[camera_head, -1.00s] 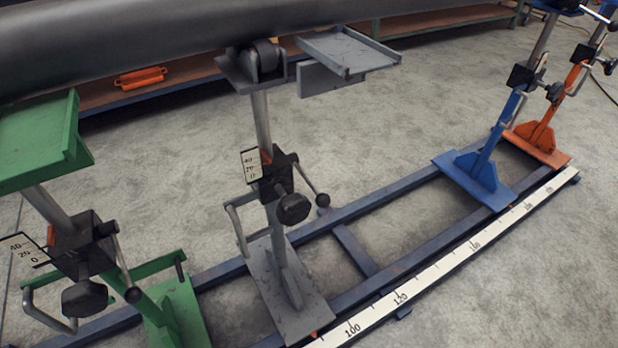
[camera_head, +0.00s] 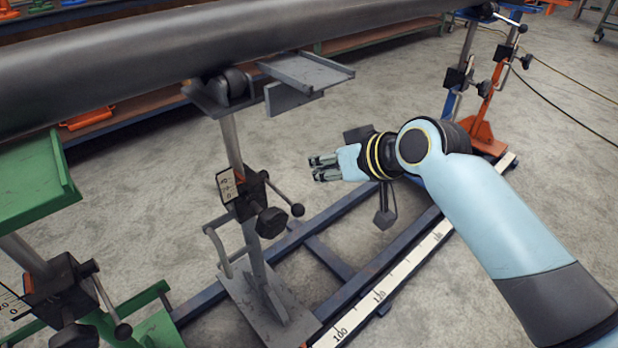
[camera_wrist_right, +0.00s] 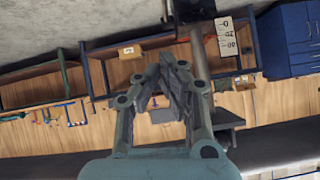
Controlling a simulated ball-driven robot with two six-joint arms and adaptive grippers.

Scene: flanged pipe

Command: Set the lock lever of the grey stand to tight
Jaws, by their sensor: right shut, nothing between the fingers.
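The grey stand (camera_head: 252,245) stands on the blue rail frame, its roller head under the dark pipe (camera_head: 200,45). Its black clamp block (camera_head: 248,198) carries a white scale, a black knob (camera_head: 271,222) and the lock lever (camera_head: 297,209). The lever slants down to the right and ends in a black ball. My right gripper (camera_head: 323,168) is shut and empty, to the right of and slightly higher in the picture than the lever ball, apart from it. In the right wrist view its fingers (camera_wrist_right: 175,68) point toward an upside-down scale (camera_wrist_right: 227,37) and a post. My left gripper is out of view.
A green stand (camera_head: 40,190) is at left. An orange stand (camera_head: 485,130) and a partly hidden blue one are at back right. A grey bracket plate (camera_head: 305,75) juts out above the clamp. The ruler strip (camera_head: 380,290) runs along the rail's front.

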